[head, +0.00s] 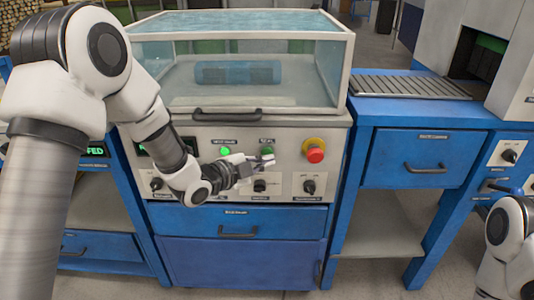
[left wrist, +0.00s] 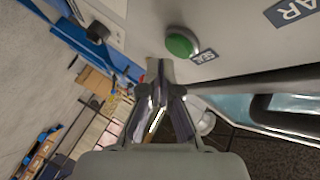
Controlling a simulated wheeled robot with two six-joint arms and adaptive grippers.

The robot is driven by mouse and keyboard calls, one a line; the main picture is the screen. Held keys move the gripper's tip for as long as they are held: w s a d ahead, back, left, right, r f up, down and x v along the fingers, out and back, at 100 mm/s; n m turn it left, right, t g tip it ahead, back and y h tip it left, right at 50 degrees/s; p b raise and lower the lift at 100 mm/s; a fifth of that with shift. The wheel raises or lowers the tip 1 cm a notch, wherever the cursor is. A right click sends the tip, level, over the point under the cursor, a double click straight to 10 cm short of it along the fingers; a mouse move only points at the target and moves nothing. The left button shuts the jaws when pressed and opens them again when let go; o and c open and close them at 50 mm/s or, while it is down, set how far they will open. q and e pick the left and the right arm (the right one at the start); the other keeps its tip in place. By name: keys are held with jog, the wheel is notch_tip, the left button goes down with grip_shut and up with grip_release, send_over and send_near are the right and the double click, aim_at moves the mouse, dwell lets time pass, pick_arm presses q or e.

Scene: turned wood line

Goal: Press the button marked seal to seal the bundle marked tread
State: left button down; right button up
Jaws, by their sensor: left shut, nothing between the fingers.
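The bundle (head: 238,72) is a blue wrapped roll lying inside the clear-walled chamber of the machine; I cannot read a mark on it. The green seal button (head: 267,151) is on the pale front panel below the chamber. In the left wrist view the button (left wrist: 181,45) has a small dark label (left wrist: 204,55) beside it that reads SEAL. My left gripper (head: 268,162) is shut and empty, just in front of the panel near this button. In the left wrist view its fingertips (left wrist: 160,72) are just beside the button, and I cannot tell whether they touch. My right gripper is out of view.
A lit green button (head: 225,151) is left of the seal button, and a red knob on a yellow base (head: 315,152) is right. Black switches (head: 309,186) sit lower. The chamber handle (head: 228,112) juts out above. A blue drawer unit (head: 418,157) stands at the right.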

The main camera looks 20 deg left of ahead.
pick_arm(q)
jog(key=shift+w, duration=0.1)
jog(key=shift+w+a, duration=0.1)
jog(key=shift+w, duration=0.2)
jog(key=shift+w+a, duration=0.1)
jog(key=shift+w, duration=0.25)
dwell(0.7)
jog(key=shift+s, duration=0.1)
jog(key=shift+s+d, duration=0.2)
jog(key=shift+s, duration=0.45)
jog(key=s, duration=0.2)
jog(key=s+d+b, duration=0.1)
jog(key=s, duration=0.1)
jog(key=shift+s+d, duration=0.2)
jog(key=shift+s, duration=0.2)
dwell(0.3)
